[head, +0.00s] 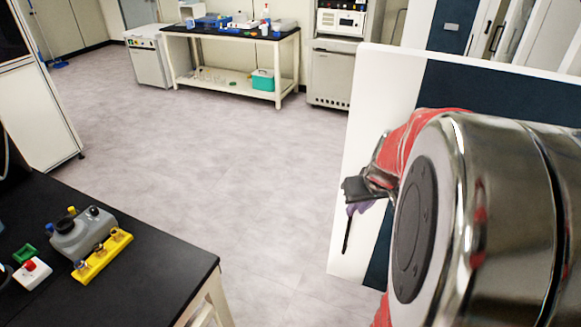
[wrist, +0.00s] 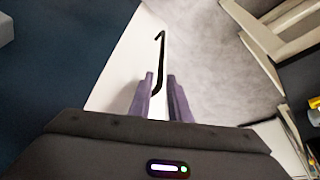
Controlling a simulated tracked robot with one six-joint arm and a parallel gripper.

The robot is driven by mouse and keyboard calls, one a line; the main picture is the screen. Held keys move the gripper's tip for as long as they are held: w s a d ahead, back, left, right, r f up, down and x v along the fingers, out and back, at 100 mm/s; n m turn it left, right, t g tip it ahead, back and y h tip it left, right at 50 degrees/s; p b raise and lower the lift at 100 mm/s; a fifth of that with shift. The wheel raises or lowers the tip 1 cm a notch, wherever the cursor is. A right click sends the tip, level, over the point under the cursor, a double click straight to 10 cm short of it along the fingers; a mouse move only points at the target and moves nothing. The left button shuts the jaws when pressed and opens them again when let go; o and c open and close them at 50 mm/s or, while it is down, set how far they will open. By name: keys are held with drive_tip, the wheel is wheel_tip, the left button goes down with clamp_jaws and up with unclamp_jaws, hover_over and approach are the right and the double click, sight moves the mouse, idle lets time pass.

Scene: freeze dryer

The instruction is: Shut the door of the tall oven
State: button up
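The door (head: 352,130) is a white panel with a dark blue face panel, standing at the right of the head view, partly covered by my arm. I cannot make out the oven's body behind it. A black handle (head: 347,236) runs along the door's free left side; in the wrist view this handle (wrist: 161,62) lies just beyond my fingertips. My gripper (head: 358,206) is at the door's left strip, beside the upper part of the handle. In the wrist view, my gripper's (wrist: 162,82) purple fingers are apart with the white door strip visible between them. Contact cannot be told.
A black-topped table (head: 150,270) at the lower left holds a grey device (head: 83,234) and a yellow rack (head: 102,257). A workbench (head: 240,33) and a grey cabinet (head: 330,75) stand at the back. The grey floor (head: 230,150) between is clear.

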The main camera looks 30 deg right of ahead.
drive_tip(key=x, duration=0.6)
drive_tip(key=shift+f, duration=0.15)
drive_tip(key=shift+w, duration=0.15)
drive_tip(key=shift+d, duration=0.1)
clamp_jaws()
